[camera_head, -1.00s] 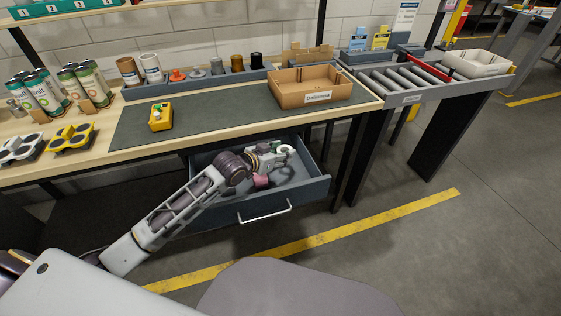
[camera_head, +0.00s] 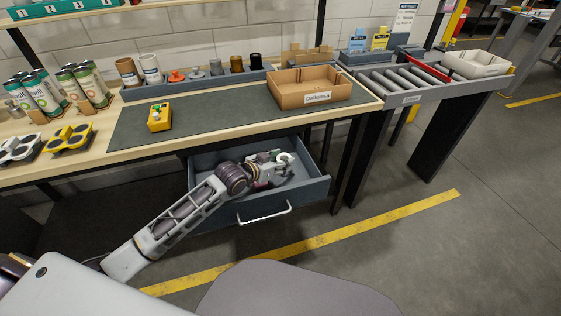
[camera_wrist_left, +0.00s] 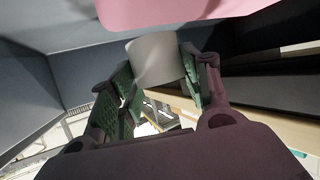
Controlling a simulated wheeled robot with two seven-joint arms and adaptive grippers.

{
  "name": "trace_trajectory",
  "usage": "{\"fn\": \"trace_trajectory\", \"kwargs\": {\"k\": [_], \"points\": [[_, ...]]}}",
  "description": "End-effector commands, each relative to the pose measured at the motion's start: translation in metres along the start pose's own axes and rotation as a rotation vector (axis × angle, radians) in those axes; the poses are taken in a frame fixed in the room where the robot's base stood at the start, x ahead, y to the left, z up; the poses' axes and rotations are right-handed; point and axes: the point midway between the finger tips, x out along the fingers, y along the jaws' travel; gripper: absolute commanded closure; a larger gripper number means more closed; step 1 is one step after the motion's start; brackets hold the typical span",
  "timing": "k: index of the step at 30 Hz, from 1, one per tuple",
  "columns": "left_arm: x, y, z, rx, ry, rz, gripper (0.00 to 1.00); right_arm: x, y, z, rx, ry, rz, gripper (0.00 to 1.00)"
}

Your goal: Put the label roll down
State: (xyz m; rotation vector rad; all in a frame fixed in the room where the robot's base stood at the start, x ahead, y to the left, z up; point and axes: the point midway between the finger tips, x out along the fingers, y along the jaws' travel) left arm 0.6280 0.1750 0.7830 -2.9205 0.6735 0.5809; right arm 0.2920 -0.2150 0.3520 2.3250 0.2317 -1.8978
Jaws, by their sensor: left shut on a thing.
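The label roll (camera_head: 284,159) is a small white ring-like roll inside the open grey drawer's outline in the head view. In the left wrist view the white roll (camera_wrist_left: 156,58) sits between the green finger pads. My left gripper (camera_head: 276,166) is shut on it, low within the drawer (camera_head: 304,187). Whether the roll touches the drawer floor cannot be told. A pink surface (camera_wrist_left: 175,12) fills the top of the wrist view, close to the roll. My right gripper is not in view.
On the table are a cardboard box (camera_head: 308,92) and a yellow device (camera_head: 160,117) on a dark mat (camera_head: 220,112). The drawer's right part looks clear.

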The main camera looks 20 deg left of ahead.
Motion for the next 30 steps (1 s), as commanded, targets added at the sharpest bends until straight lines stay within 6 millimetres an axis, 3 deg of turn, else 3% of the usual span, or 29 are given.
{"fn": "trace_trajectory", "kwargs": {"k": [15,26,27,30], "points": [[0.003,0.0,0.007,-0.001,-0.001,0.0,0.77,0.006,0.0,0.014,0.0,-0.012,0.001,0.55],[0.005,0.0,0.011,-0.001,0.0,0.0,0.77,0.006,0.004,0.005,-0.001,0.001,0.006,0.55],[0.005,0.0,0.011,-0.001,0.0,0.0,0.47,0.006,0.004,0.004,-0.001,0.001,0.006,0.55],[0.005,0.0,0.011,-0.001,0.0,0.0,0.34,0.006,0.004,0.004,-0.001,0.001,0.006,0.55]]}}
